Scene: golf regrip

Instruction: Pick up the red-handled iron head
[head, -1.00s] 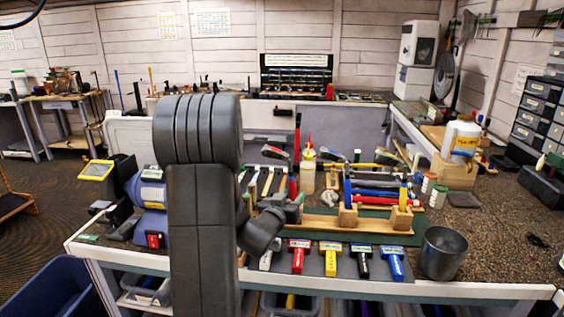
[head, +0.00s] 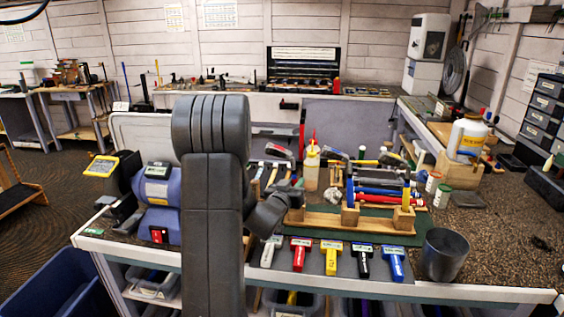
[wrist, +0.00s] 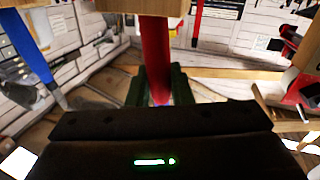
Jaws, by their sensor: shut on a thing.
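My gripper (head: 291,190) stands just above the left wooden block (head: 295,213) of the rack on the bench. In the wrist view my gripper (wrist: 159,90) is shut with its two dark fingers on either side of a red handle (wrist: 155,50). The handle runs from the fingers to the wooden block at the top of that view; whether it still sits in the block I cannot tell. Its iron head is not clearly visible. A blue handle (head: 350,191) and a yellow handle (head: 405,193) stand upright in the other blocks.
Several T-shaped tools with coloured handles, one red (head: 300,250), line the front bench edge. A grey metal cup (head: 443,255) stands at the right. A blue machine (head: 158,190) is left of my arm. Bottles and coloured rods crowd the bench behind the rack.

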